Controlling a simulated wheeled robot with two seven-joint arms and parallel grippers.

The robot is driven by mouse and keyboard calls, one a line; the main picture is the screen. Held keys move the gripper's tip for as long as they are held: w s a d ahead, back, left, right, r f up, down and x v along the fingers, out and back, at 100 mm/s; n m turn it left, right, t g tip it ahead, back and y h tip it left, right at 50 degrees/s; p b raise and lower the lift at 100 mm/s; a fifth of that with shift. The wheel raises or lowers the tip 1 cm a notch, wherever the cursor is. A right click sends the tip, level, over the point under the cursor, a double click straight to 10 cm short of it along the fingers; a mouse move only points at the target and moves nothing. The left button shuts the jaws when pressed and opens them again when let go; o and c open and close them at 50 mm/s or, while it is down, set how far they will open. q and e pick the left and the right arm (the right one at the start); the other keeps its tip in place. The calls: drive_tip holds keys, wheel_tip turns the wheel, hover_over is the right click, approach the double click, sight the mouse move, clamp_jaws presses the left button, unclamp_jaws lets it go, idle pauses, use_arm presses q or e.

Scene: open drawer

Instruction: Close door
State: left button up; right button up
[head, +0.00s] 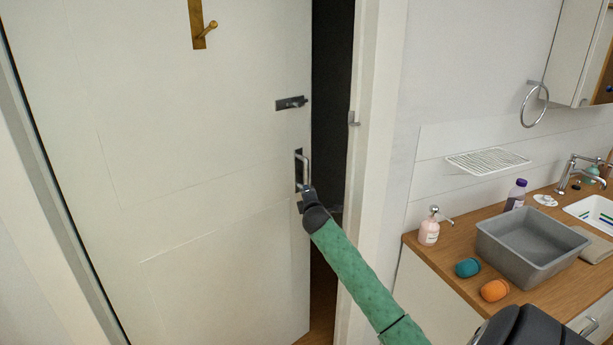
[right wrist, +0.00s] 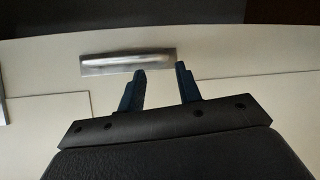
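The white door (head: 210,150) stands ajar, with a dark gap (head: 331,110) between its right edge and the frame. A metal pull handle (head: 307,170) on a dark plate sits near that edge; it also shows in the right wrist view (right wrist: 125,61). A dark latch (head: 291,103) sits above it. My right gripper (head: 306,196) is at the handle's lower end. In the right wrist view its two fingers (right wrist: 160,72) are apart with nothing between them. The left fingertip overlaps the handle plate's edge; I cannot tell if it touches. My left gripper is out of view.
The white door frame (head: 366,150) stands right of the gap. A wooden hook (head: 203,28) is on the upper door.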

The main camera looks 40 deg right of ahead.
sight(307, 175)
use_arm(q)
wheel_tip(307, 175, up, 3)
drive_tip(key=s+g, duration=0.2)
use_arm(e)
wheel_tip(307, 175, up, 5)
drive_tip(key=n+t+h, duration=0.1)
drive_tip(key=n, duration=1.4)
use_arm(q)
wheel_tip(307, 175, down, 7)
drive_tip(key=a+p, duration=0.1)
drive_tip(key=p, duration=0.1)
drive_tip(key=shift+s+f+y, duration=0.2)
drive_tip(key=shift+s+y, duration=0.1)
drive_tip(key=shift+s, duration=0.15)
use_arm(e)
drive_tip(key=shift+x, duration=3.35)
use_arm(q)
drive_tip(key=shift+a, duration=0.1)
use_arm(e)
drive_tip(key=shift+s+d+r, duration=0.1)
drive_tip(key=shift+d, duration=0.1)
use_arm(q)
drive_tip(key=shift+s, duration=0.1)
use_arm(e)
clamp_jaws()
